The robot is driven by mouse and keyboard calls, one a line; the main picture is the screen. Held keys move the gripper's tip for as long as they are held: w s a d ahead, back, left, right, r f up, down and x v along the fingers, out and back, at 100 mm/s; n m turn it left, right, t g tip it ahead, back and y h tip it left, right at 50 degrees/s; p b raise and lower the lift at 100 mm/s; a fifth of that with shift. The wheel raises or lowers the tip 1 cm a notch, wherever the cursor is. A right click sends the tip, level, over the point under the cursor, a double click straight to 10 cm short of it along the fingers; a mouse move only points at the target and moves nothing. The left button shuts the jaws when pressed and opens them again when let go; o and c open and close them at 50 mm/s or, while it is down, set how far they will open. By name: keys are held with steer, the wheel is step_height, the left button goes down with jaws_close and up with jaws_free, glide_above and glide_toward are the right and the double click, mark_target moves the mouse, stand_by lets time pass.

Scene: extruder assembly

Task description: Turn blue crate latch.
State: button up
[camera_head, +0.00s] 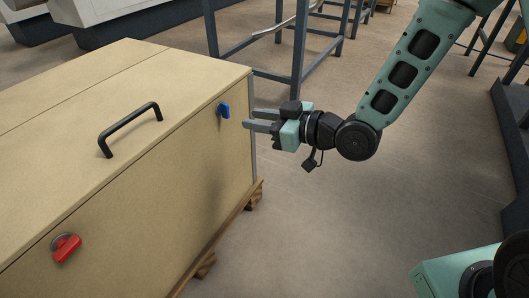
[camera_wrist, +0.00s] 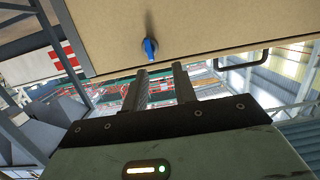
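The blue latch (camera_head: 224,111) is on the front face of the wooden crate (camera_head: 130,215), near its upper right corner. It stands roughly upright. My gripper (camera_head: 247,120) is open and just to the right of the latch, its two fingers pointing towards the crate with a gap between them. In the wrist view the blue latch (camera_wrist: 149,47) lies just beyond the fingertips (camera_wrist: 160,69), apart from them and nearer the left finger. Nothing is between the fingers.
A red latch (camera_head: 66,247) sits at the lower left of the same face. A black handle (camera_head: 130,128) is on the crate's lid. The crate rests on a wooden pallet (camera_head: 207,266). A metal frame (camera_head: 298,45) stands behind. The floor right of the crate is clear.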

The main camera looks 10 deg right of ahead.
mark_target(228, 112)
steer(key=shift+m+t+y, duration=0.3)
steer(key=shift+t+y, duration=0.4)
steer(key=shift+t, duration=0.2)
steer(key=shift+w+a+f+b, duration=0.4)
steer(key=shift+w+a, duration=0.45)
steer(key=shift+w, duration=0.15)
steer(key=shift+w+a+f+b, duration=0.35)
steer(key=shift+w+a, duration=0.55)
steer(key=shift+w, duration=0.05)
steer(key=shift+w+a+f+b, duration=0.4)
steer(key=shift+w+a, duration=0.45)
steer(key=shift+w, duration=0.15)
jaws_close()
